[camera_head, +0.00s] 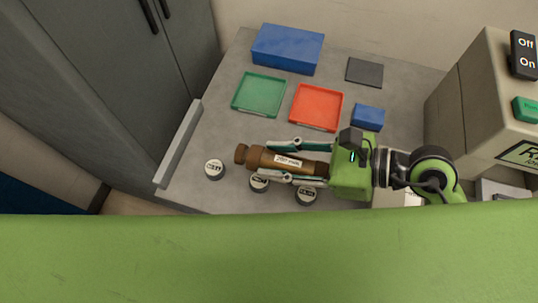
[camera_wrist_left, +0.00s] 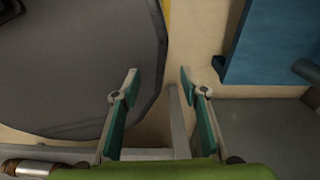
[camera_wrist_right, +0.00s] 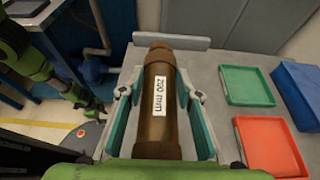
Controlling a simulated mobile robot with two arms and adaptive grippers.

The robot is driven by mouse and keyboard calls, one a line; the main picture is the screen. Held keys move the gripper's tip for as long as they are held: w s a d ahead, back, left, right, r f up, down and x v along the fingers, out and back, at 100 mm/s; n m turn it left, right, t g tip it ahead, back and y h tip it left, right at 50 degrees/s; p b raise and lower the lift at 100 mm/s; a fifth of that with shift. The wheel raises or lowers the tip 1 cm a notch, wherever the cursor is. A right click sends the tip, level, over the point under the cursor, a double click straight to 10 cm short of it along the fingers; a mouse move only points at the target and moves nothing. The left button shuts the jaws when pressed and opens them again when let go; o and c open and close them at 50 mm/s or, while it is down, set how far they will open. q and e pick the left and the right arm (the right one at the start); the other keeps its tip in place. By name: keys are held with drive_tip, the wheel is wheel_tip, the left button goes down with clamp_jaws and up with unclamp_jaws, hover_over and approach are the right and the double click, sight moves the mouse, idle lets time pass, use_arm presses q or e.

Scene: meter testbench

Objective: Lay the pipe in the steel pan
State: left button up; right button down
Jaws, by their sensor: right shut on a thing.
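The pipe (camera_head: 258,157) is a brown cylinder with a wider collar at its far end and a white label reading 200 mm. My right gripper (camera_head: 267,159) is shut on it, one finger along each side. The pipe also fills the middle of the right wrist view (camera_wrist_right: 160,110), between the teal finger pads. My left gripper (camera_wrist_left: 159,74) is open and empty in the left wrist view, and is outside the head view. I cannot make out a steel pan for certain in any view.
Several things share the grey table: a green tray (camera_head: 236,107), a red tray (camera_head: 297,123), blue blocks (camera_head: 288,48), a dark square mat (camera_head: 365,72) and labelled round weights (camera_head: 214,169) beside the pipe. A testbench with buttons (camera_head: 484,90) stands right. Grey cabinets (camera_head: 120,80) stand left.

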drive_tip(key=shift+w+a+f+p, duration=0.1)
drive_tip(key=shift+w+a+p, duration=0.1)
drive_tip(key=shift+w+p, duration=0.55)
drive_tip(key=w+f, duration=0.1)
drive_tip(key=f, duration=0.1)
drive_tip(key=w+f, duration=0.2)
drive_tip(key=w+a+f, duration=0.1)
drive_tip(key=w, duration=0.1)
drive_tip(key=shift+w+f, duration=0.2)
drive_tip(key=shift+f, duration=0.2)
drive_tip(key=shift+w+a+f, duration=0.1)
drive_tip(key=shift+w+f, duration=0.25)
drive_tip(key=shift+f, duration=0.1)
wheel_tip(320, 180, down, 3)
drive_tip(key=shift+r+p, duration=0.1)
drive_tip(key=shift+p, duration=0.2)
use_arm(q)
drive_tip(key=shift+w+r, duration=0.45)
drive_tip(key=shift+r, duration=0.1)
use_arm(e)
drive_tip(key=shift+f, duration=0.25)
drive_tip(key=c, duration=1.8)
unclamp_jaws()
drive_tip(key=shift+s+f, duration=0.1)
use_arm(q)
drive_tip(key=shift+f, duration=0.15)
use_arm(e)
drive_tip(key=shift+o, duration=0.2)
